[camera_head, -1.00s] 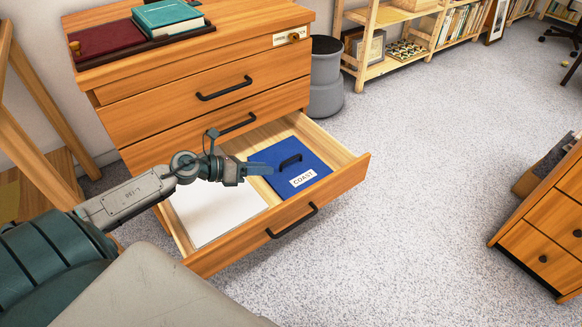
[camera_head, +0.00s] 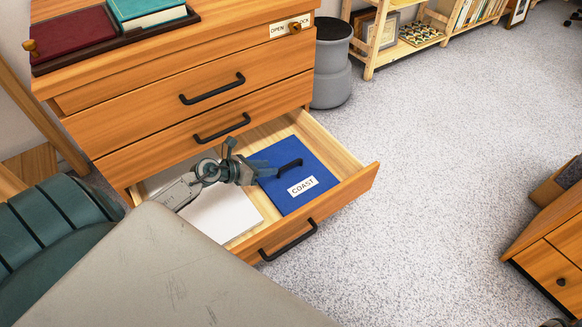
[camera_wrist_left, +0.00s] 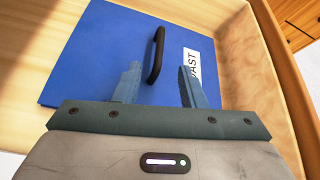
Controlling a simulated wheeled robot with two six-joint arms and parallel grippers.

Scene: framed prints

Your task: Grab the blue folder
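The blue folder (camera_head: 311,174) lies flat in the open bottom drawer (camera_head: 352,188), on its right side. It has a black handle (camera_head: 289,167) and a white label reading COAST (camera_head: 303,186). My left gripper (camera_head: 271,171) reaches over the drawer at the handle's left end. In the left wrist view the gripper (camera_wrist_left: 158,85) is open, its two fingers apart, with the black handle (camera_wrist_left: 154,55) standing between and just beyond the fingertips. The folder (camera_wrist_left: 103,52) fills much of that view. My right gripper is not in view.
White paper (camera_head: 222,215) lies beside the folder in the drawer. The wooden cabinet (camera_head: 130,95) carries a red book (camera_head: 70,39) and a teal book (camera_head: 147,8) on top. A grey bin (camera_head: 332,75) stands behind. Another drawer unit (camera_head: 556,262) is at right; carpet between is clear.

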